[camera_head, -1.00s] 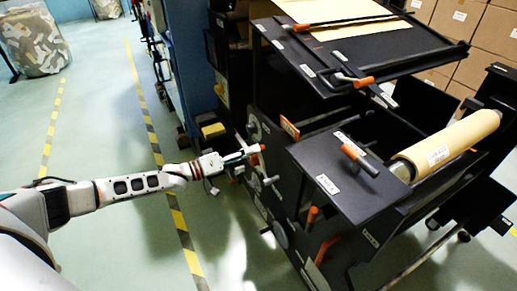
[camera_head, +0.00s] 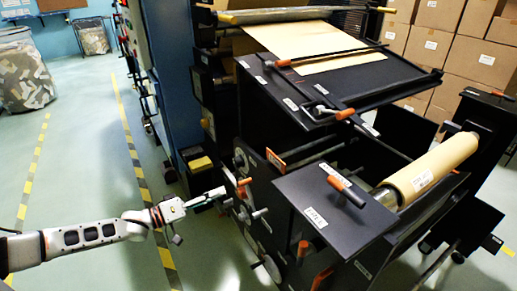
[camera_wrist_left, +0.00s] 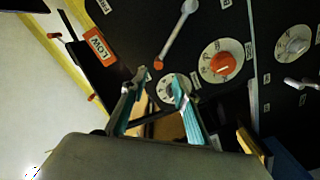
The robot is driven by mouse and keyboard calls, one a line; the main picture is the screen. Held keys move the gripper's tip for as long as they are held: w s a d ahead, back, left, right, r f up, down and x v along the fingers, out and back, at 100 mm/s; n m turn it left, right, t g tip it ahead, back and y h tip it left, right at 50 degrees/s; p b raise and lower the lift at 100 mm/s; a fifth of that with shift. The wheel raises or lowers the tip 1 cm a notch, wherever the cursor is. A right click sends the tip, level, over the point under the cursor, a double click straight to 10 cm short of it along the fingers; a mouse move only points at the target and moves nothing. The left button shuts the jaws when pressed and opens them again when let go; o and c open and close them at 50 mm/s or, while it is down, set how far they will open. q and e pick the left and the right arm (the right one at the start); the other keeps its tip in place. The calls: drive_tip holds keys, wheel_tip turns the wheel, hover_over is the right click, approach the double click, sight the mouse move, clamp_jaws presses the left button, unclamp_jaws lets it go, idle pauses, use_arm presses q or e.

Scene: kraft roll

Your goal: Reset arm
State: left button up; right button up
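My left gripper (camera_head: 216,195) is beside the side panel of the black machine (camera_head: 262,205), in the head view. Its tips are close to an orange-tipped lever (camera_head: 243,182); I cannot tell whether they touch. In the left wrist view the two fingers of the gripper (camera_wrist_left: 158,88) stand apart with nothing held between them. Behind them is the dark panel with a white lever (camera_wrist_left: 176,35), an orange knob on a round dial (camera_wrist_left: 222,62) and another dial partly hidden by the fingers. My right gripper is not in view.
A kraft roll (camera_head: 430,170) lies across the machine at the right. A yellow and black floor stripe (camera_head: 135,160) runs under my left arm. The green floor (camera_head: 75,175) left of it is clear. Cardboard boxes (camera_head: 465,50) are stacked at the back right.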

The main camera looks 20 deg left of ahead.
use_arm(q)
drive_tip(key=shift+d, duration=0.1)
drive_tip(key=s+d+f+m+y+p, duration=0.1)
drive_tip(key=s+d+f+m+p, duration=0.15)
drive_tip(key=s+d, duration=0.65)
drive_tip(key=s+d+f+m+y+p, duration=0.15)
drive_tip(key=s+d+p, duration=0.35)
drive_tip(key=d, duration=0.5)
drive_tip(key=s+a+f+m+g+y+p, duration=0.1)
drive_tip(key=s+a+g+y, duration=0.1)
drive_tip(key=s, duration=0.7)
drive_tip(key=s+a+f+m+g+y+p, duration=0.1)
drive_tip(key=s+y, duration=0.3)
drive_tip(key=s, duration=0.4)
drive_tip(key=shift+s+a+f+m+g+p, duration=0.4)
drive_tip(key=shift+a+f+m+p, duration=0.15)
drive_tip(key=shift+f+m+p, duration=0.15)
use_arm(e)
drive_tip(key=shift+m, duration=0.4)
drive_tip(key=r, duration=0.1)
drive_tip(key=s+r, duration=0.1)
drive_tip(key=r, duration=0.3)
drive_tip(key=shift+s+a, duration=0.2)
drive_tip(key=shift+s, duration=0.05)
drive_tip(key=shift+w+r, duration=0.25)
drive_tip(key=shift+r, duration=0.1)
